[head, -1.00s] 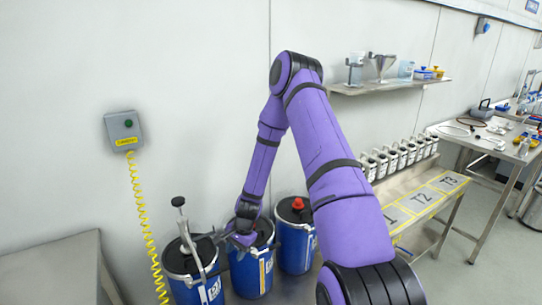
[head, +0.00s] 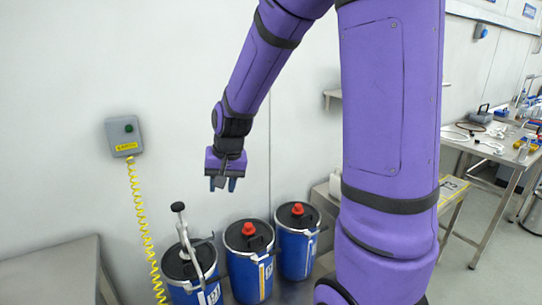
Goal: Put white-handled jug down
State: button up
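My gripper (head: 222,185) points down in front of the wall, above and left of the middle blue drum. Its two fingers are apart with nothing visible between them. No white-handled jug can be made out. A small white object (head: 335,186) shows at the left edge of my forearm, on the bench behind; it is mostly hidden, and I cannot tell what it is.
Three blue drums stand below: the left drum (head: 212,291) with an upright pump handle, the middle drum (head: 235,272) and right drum (head: 289,258) with red caps. A grey control box (head: 124,135) hangs on the wall. A bare metal table (head: 45,270) is at left. My arm hides much of the bench.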

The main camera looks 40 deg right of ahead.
jog(key=s+a+r+n+t, duration=0.1)
jog(key=s+r+n, duration=0.2)
jog(key=s+r, duration=0.5)
jog(key=s+a+r+n+t+h, duration=0.1)
jog(key=s+a+r+n, duration=0.1)
jog(key=s+r, duration=0.5)
jog(key=s+n, duration=0.1)
jog(key=s, duration=0.5)
jog(key=shift+s+r+t, duration=0.2)
jog(key=shift+r+t, duration=0.1)
jog(key=shift+r, duration=0.05)
